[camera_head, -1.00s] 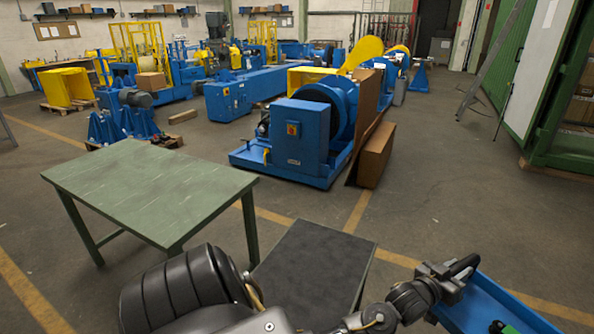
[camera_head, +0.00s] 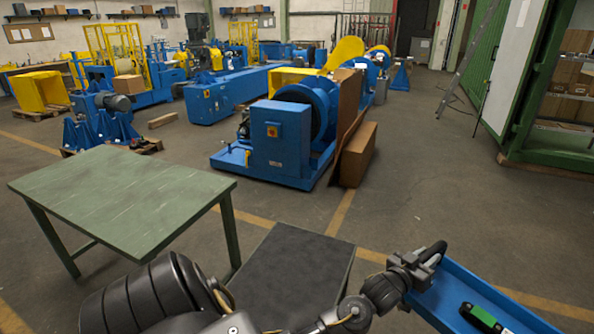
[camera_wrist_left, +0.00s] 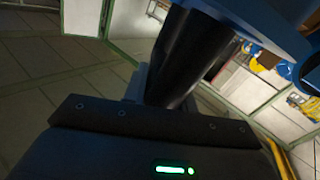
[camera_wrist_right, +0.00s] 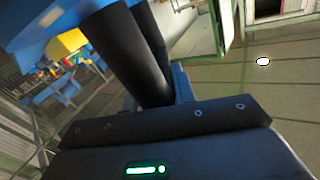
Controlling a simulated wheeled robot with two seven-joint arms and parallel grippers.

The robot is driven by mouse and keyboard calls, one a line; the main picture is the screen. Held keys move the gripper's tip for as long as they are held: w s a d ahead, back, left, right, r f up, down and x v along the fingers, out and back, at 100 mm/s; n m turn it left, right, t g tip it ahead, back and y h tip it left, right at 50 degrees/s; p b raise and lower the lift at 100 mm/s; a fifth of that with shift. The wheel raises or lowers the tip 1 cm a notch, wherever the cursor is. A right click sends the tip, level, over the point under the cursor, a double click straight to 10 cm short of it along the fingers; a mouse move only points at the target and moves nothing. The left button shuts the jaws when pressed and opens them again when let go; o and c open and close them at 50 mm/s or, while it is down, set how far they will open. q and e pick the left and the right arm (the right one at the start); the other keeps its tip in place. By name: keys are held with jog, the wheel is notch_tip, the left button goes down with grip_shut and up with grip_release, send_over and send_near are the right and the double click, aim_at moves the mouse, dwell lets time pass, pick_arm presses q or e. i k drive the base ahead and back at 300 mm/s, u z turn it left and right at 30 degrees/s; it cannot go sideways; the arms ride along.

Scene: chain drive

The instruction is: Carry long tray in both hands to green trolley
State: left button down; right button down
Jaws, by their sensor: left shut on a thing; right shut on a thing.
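The long blue tray (camera_head: 454,291) shows in part at the lower right of the head view. A black and green object (camera_head: 481,318) lies in it. My left gripper (camera_head: 412,268) is shut on the tray's black handle at its near-left end. In the left wrist view the black handle (camera_wrist_left: 178,62) stands at the jaws, with blue tray (camera_wrist_left: 270,22) beyond. My right gripper (camera_wrist_right: 172,95) is shut on another black handle (camera_wrist_right: 128,50), under blue tray (camera_wrist_right: 55,22). It is out of the head view. I cannot make out a trolley with certainty.
A green-topped table (camera_head: 120,200) stands at the left and a dark-topped table (camera_head: 290,268) close in front. A blue machine (camera_head: 280,143) and a cardboard box (camera_head: 357,155) stand beyond. Open floor (camera_head: 430,190) lies between them and the green cabinet (camera_head: 545,150) at the right.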

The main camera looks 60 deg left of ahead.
aim_at(291, 275)
jog(key=i, duration=1.05)
jog(key=u, duration=2.55)
